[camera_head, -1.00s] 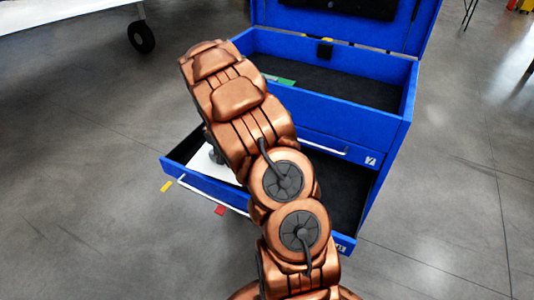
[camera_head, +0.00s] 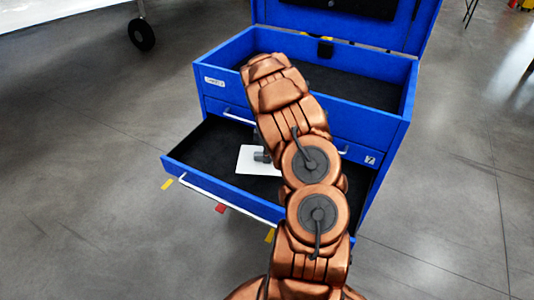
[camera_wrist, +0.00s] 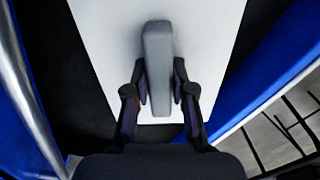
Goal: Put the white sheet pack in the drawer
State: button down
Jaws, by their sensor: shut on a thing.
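The white sheet pack (camera_head: 254,168) is a flat white slab with a grey upright block (camera_wrist: 158,45) on top. It shows large in the wrist view (camera_wrist: 100,35). My gripper (camera_wrist: 160,82) is shut on the grey block, one finger on each side; in the head view it is mostly hidden behind my arm. The lower drawer (camera_head: 205,150) of the blue chest is pulled open, with a dark bare floor. The pack is over or in the middle of this drawer; I cannot tell whether it touches the floor.
The blue chest (camera_head: 225,95) has a raised lid (camera_head: 420,25) and an open top compartment behind my arm. A shut drawer with a white handle (camera_head: 238,118) lies above the open one.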

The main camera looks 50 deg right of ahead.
jog(key=shift+f+b, duration=0.55)
jog(key=shift+f, duration=3.2)
jog(key=shift+f, duration=0.35)
jog(key=c, duration=0.9)
grip_release()
jog(key=shift+o, duration=0.9)
jog(key=shift+r, duration=0.1)
jog(key=shift+r+b, duration=0.3)
jog(key=shift+r, duration=3.15)
